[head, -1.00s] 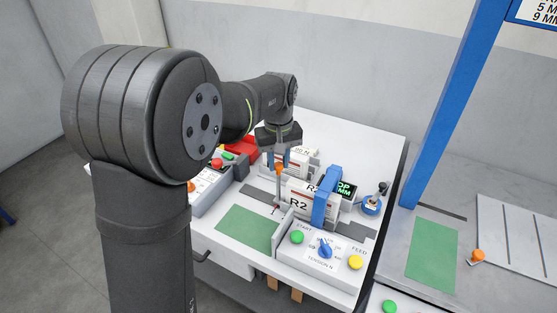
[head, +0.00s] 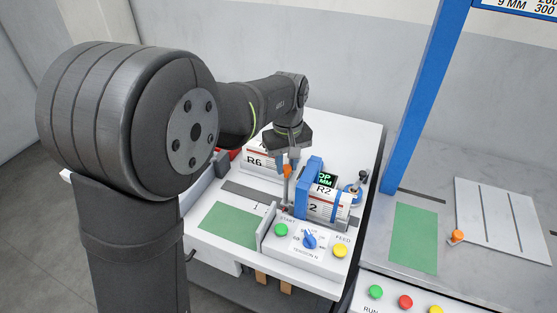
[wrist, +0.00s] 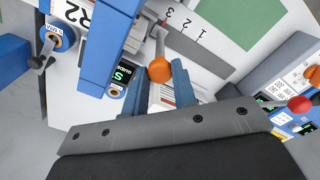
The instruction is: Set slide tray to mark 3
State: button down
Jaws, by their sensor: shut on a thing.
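My gripper (head: 289,168) is shut on the orange knob (wrist: 160,68) of the slide tray; the knob also shows in the head view (head: 287,171). In the wrist view the knob sits between the blue fingers, with the tray's metal end (wrist: 157,32) beside it. The grey scale strip (wrist: 205,46) carries printed marks 1, 2 and 3. The metal end is nearest mark 3 (wrist: 170,12); exact alignment cannot be told. A bundle marked R2 (head: 318,208) lies through the blue arch (head: 306,188).
A bundle marked R6 (head: 257,162) stands behind, left of my gripper. The front panel has a green button (head: 281,230), blue dial (head: 309,241) and yellow button (head: 340,251). A green mat (head: 230,224) is clear. A blue post (head: 425,100) rises at right.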

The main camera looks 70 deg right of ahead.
jog(key=c, duration=1.2)
grip_release()
notch_tip(320, 180, up, 18)
jog(key=shift+f, duration=0.25)
notch_tip(320, 180, down, 18)
jog(key=shift+r, duration=0.2)
dwell(0.3)
